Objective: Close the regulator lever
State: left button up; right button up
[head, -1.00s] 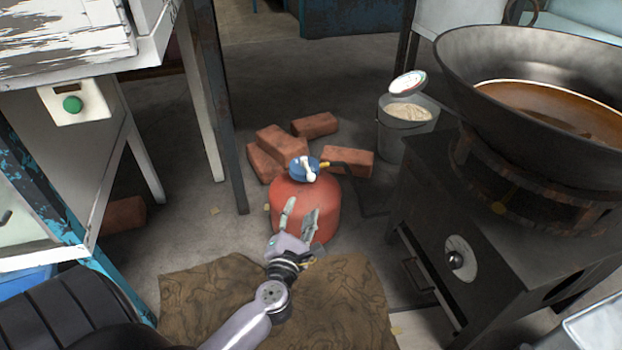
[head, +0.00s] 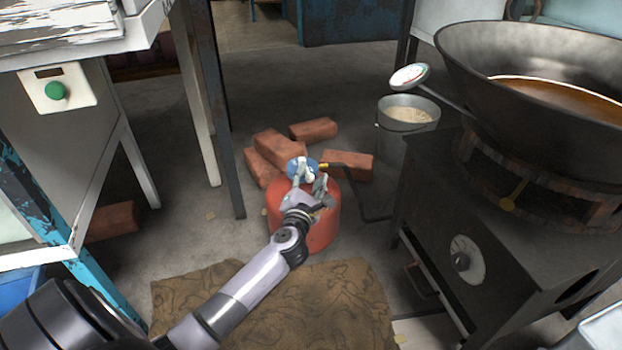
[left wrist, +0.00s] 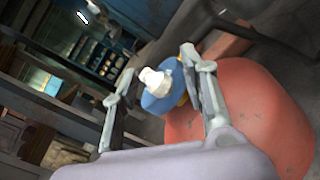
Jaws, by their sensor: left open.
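The regulator is a blue disc (head: 311,166) on top of a red gas cylinder (head: 327,228). In the left wrist view the blue regulator (left wrist: 160,103) carries a white lever (left wrist: 155,81) and sits beyond my open fingers. The red cylinder (left wrist: 265,115) fills the right of that view. My left gripper (head: 309,180) is open at the top of the cylinder, with its fingertips by the regulator. The wrist view shows the left gripper's fingers (left wrist: 152,75) spread to either side of the lever. In the head view the fingers hide most of the lever. My right gripper is not in view.
Several bricks (head: 283,150) lie behind the cylinder. A metal bucket (head: 402,140) stands to the right, near a black stove (head: 490,270) with a large wok (head: 480,85). A brown mat (head: 270,310) lies in front. A dark hose (head: 362,200) runs from the regulator.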

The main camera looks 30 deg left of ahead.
pick_arm(q)
jog(key=shift+w+a, duration=0.15)
jog(key=c, duration=0.3)
jog(key=shift+f, duration=0.1)
grip_shut()
